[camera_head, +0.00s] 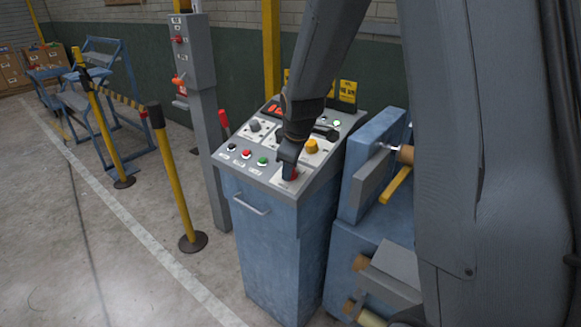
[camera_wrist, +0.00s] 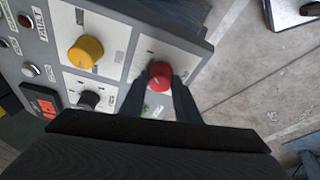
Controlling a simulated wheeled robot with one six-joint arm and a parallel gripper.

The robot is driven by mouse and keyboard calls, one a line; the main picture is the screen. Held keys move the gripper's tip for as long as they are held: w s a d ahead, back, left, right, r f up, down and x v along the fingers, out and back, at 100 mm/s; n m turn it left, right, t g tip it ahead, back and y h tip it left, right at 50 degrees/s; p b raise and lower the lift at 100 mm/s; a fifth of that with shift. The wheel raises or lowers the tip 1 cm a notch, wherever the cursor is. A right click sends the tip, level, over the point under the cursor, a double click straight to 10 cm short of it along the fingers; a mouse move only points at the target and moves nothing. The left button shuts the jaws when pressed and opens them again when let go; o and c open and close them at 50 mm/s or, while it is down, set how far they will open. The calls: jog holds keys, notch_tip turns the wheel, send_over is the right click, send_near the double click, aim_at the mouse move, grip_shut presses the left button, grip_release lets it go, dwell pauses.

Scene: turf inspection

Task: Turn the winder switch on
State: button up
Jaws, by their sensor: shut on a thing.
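The control panel (camera_head: 272,173) is the sloped top of a blue cabinet. My gripper (camera_head: 291,170) reaches down to its front right corner. There the fingers are shut on a red knob, which shows between the fingertips in the wrist view (camera_wrist: 160,74). In the head view the gripper mostly covers this knob. A little green shows beside one finger in the wrist view. I cannot read the labels, so I cannot tell by name which control is the winder switch, nor the red knob's setting.
A yellow knob (camera_head: 311,146) sits just behind the gripper; it also shows in the wrist view (camera_wrist: 86,53), near a black knob (camera_wrist: 88,98). Small buttons line the panel's front left. A blue machine (camera_head: 375,215) stands close on the right. Yellow posts (camera_head: 174,185) stand left.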

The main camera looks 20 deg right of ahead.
dwell(0.4)
jog(key=o, duration=1)
jog(key=shift+o, duration=0.2)
jog(key=b+v, duration=0.1)
jog(key=v, duration=0.7)
jog(key=shift+f, duration=0.1)
jog(key=s+f+m+g, duration=0.1)
jog(key=s+f+m, duration=0.3)
jog(key=s, duration=0.6)
jog(key=s+f+m+g, duration=0.2)
jog(key=s+f+m, duration=0.2)
jog(key=s, duration=0.6)
jog(key=m, duration=0.2)
jog(key=shift+s+a+f+m+g, duration=0.15)
jog(key=shift+s+f+m+g, duration=0.15)
jog(key=shift+s, duration=0.1)
